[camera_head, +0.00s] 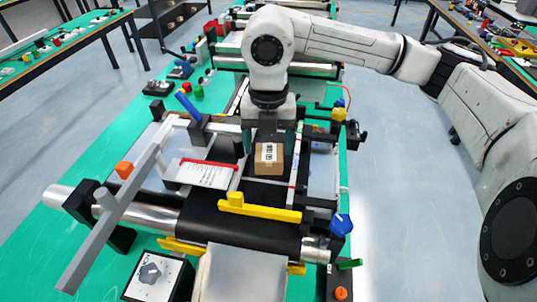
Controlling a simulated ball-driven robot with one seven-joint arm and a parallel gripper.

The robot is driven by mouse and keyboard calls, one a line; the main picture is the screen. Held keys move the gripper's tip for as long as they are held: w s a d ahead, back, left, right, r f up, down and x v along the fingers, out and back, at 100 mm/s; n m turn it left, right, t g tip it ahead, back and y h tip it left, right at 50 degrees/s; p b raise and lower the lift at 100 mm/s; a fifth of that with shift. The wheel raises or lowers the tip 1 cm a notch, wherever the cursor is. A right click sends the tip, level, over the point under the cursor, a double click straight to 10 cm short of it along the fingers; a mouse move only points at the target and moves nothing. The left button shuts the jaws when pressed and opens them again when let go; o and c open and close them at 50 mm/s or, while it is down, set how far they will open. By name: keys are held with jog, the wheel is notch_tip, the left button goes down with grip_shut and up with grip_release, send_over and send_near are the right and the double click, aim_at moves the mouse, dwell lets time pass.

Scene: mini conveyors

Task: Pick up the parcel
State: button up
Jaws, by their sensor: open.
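The parcel (269,161) is a small brown cardboard box with a white printed label. It sits on the black belt of a mini conveyor (243,230), near the middle of the view. My gripper (270,145) points down over the parcel, with a dark finger on its left side and another on its right. The fingers are open. I cannot tell whether either finger touches the box. The far side of the parcel is hidden behind its own front and my gripper.
A yellow guide (260,208) crosses the belt in front of the parcel. A white card with a red edge (203,173) lies to the left. A grey bar (110,212) slants across the left side. A blue knob (341,224) stands at the right. Free floor lies right of the table.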

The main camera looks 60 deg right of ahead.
aim_at(269, 152)
jog(key=shift+d+f+p, duration=0.15)
jog(key=shift+f+p, duration=0.4)
jog(key=shift+f, duration=1.4)
jog(key=shift+c, duration=0.2)
jog(key=c, duration=0.7)
jog(key=shift+c, duration=0.2)
jog(key=shift+r, duration=0.15)
